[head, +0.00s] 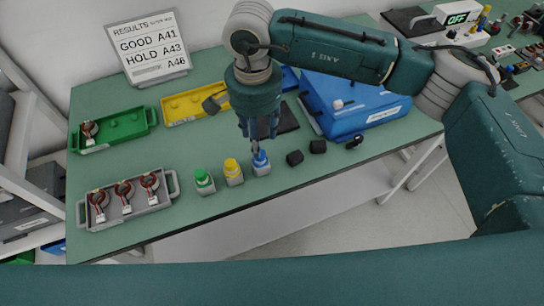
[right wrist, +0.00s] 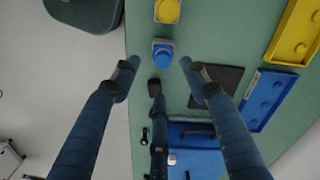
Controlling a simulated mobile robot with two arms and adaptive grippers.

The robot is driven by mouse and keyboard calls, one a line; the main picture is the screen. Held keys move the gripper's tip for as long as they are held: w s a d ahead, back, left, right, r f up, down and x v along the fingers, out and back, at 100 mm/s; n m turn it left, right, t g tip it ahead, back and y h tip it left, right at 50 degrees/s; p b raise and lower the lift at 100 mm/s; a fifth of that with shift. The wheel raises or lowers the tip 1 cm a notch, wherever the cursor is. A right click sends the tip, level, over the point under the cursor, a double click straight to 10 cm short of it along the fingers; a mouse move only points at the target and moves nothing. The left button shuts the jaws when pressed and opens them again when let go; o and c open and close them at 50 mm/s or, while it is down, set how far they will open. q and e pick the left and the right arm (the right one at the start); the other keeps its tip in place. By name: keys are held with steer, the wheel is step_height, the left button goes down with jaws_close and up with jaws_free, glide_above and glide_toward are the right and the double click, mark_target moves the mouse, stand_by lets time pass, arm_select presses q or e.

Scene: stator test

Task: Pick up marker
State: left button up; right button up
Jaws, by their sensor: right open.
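Three small capped markers stand in a row near the table's front edge: green (head: 204,182), yellow (head: 233,172) and blue (head: 261,163). My right gripper (head: 257,145) points down directly over the blue marker, fingers spread and empty. In the right wrist view, the blue marker (right wrist: 162,53) lies between the spread fingertips of the right gripper (right wrist: 160,63), and the yellow marker (right wrist: 167,11) is just beyond it. I cannot tell whether any finger touches the blue marker. My left gripper is not in view.
A grey tray (head: 80,214) with three coil parts is at the left; green (head: 131,126) and yellow (head: 181,111) trays lie behind. Black blocks (head: 294,158) and a blue case (head: 345,106) are right of the markers. A results sign (head: 148,49) stands at the back.

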mark_target(260, 161)
steer(key=f, duration=0.3)
steer(key=shift+a+f+p, duration=0.25)
steer(key=shift+a+p, duration=0.05)
steer(key=shift+p, duration=0.1)
steer(key=shift+d+f, duration=0.1)
steer(key=shift+f, duration=0.1)
steer(key=f+p, duration=0.2)
steer(key=f, duration=0.1)
steer(key=f+p, duration=0.1)
steer(key=shift+w+d+f, duration=0.15)
steer(key=shift+w+d, duration=0.15)
steer(key=shift+w, duration=0.1)
steer(key=shift+f, duration=0.4)
steer(key=shift+c, duration=0.6)
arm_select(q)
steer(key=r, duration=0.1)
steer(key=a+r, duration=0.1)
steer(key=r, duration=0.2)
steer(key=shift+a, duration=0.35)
arm_select(e)
steer(key=c, duration=0.8)
